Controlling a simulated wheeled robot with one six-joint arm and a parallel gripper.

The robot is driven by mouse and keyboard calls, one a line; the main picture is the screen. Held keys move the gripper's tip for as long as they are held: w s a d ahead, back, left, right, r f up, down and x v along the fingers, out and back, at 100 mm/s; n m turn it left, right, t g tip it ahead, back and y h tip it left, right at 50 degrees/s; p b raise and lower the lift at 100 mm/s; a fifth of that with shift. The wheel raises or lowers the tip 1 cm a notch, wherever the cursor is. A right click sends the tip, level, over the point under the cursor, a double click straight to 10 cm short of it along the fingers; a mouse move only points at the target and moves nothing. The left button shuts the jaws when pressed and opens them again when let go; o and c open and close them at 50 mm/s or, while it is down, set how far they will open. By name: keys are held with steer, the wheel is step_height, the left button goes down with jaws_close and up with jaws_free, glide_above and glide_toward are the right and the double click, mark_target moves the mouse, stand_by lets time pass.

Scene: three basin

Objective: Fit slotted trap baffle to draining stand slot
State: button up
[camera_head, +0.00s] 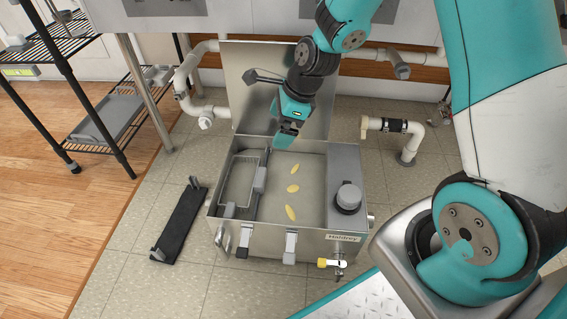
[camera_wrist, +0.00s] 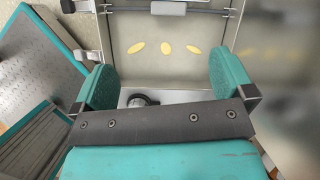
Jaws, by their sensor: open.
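The slotted trap baffle appears to be the upright dark plate (camera_head: 264,183) with a grey grip block on its top edge, standing inside the open metal trap (camera_head: 286,240). Its grip block also shows at the top of the wrist view (camera_wrist: 167,8). Its slots are hidden. The draining stand (camera_head: 181,222) is a flat black base with a grey upright at each end, lying on the floor left of the trap. My gripper (camera_head: 285,140) is open and empty above the back of the trap; its spread fingers show in the wrist view (camera_wrist: 163,65).
A wire basket (camera_head: 240,178) sits in the trap's left compartment. Yellow pieces (camera_head: 293,189) lie in the middle one. The raised lid (camera_head: 250,85), pipes (camera_head: 206,110) and a wire shelf (camera_head: 95,125) stand behind. Floor around the stand is clear.

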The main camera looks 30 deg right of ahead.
step_height(320, 180, down, 5)
steer(key=d+m+b, duration=0.1)
steer(key=m+b, duration=0.1)
steer(key=b, duration=1)
glide_toward(261, 176)
steer(key=x, duration=0.9)
steer(key=shift+a+f, duration=0.1)
steer(key=shift+f, duration=0.2)
steer(key=shift+c, duration=0.5)
steer(key=shift+w, duration=0.1)
steer(key=c, duration=0.8)
step_height(261, 176, up, 14)
steer(key=p, duration=1.5)
steer(key=shift+r, duration=0.1)
steer(key=shift+c, duration=0.3)
